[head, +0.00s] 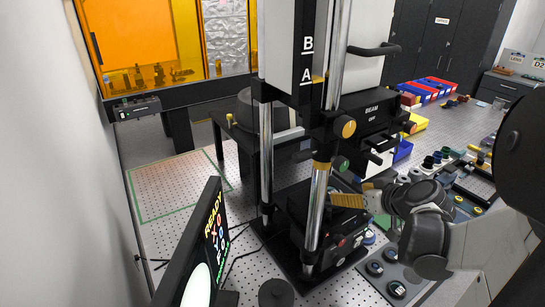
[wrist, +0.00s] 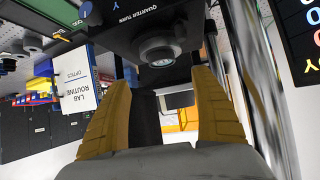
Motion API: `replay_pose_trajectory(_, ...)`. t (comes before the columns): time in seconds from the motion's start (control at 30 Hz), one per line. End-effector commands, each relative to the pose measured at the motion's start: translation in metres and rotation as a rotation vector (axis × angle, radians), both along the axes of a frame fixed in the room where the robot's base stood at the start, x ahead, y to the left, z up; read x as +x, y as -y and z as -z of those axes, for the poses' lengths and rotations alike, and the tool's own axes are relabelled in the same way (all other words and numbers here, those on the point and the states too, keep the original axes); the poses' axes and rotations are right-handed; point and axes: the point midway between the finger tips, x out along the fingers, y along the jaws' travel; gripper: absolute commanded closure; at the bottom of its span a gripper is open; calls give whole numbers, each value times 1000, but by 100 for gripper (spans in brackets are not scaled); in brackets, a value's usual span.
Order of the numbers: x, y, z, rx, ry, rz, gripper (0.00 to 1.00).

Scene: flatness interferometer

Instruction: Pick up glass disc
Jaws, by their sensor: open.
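My gripper (head: 345,201) is inside the frame of the black instrument, between its two chrome columns and below the beam housing. In the wrist view my gripper (wrist: 162,95) shows two yellow ribbed fingers spread wide, with nothing held between them. A round fitting with a glassy face (wrist: 162,61) sits on a dark block beyond the fingertips; I cannot tell whether it is the glass disc. No glass disc can be made out for certain in either view. The surface around the fingers is partly hidden by a column and my arm in the head view.
The chrome front column (head: 318,205) stands close to my gripper. A tilted display (head: 205,245) reading READY is at front left. A grey tray (head: 418,283) with dark round pieces lies at lower right. Several small parts crowd the perforated bench; its left part (head: 175,185) is clear.

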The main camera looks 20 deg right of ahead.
Motion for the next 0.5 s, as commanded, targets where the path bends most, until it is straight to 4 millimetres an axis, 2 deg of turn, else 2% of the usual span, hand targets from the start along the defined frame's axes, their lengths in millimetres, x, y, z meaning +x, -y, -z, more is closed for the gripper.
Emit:
replay_pose_trajectory(0.2, 30, 1, 22, -1, 0, -4, 25)
replay_pose_trajectory(0.5, 55, 1, 38, -1, 0, -3, 25)
